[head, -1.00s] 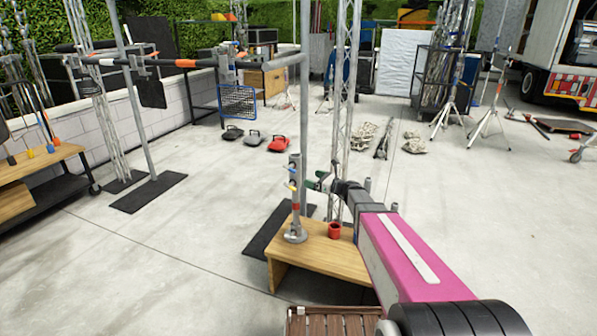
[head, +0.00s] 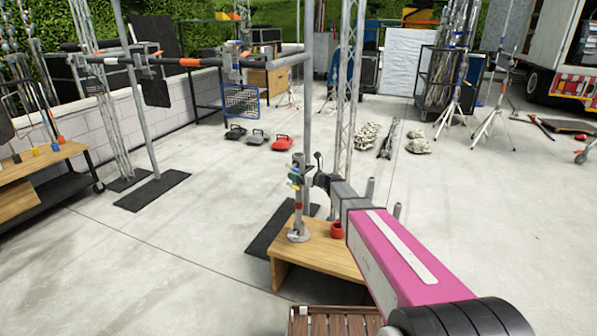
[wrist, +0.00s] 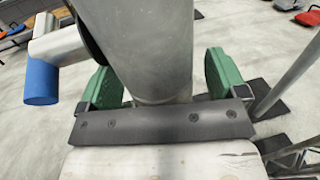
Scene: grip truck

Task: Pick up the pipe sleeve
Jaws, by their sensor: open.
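A grey metal post (head: 298,219) stands upright on a low wooden bench, with short colour-tipped pegs on its side. A grey tube at its upper end (head: 298,160) looks like the pipe sleeve. My gripper (head: 300,178) is at the post's upper part, reaching in from the right. In the wrist view, the grey tube (wrist: 155,45) stands between the two green pads of my open gripper (wrist: 160,85). A gap shows between tube and pad on each side. A blue-tipped peg (wrist: 41,82) sticks out at the left. The tube's far side is hidden.
A red cup-like piece (head: 337,229) sits on the bench (head: 325,263) right of the post. A tall truss (head: 347,90) and a grey pole (head: 305,115) rise close behind. Open concrete floor (head: 480,210) lies to the right.

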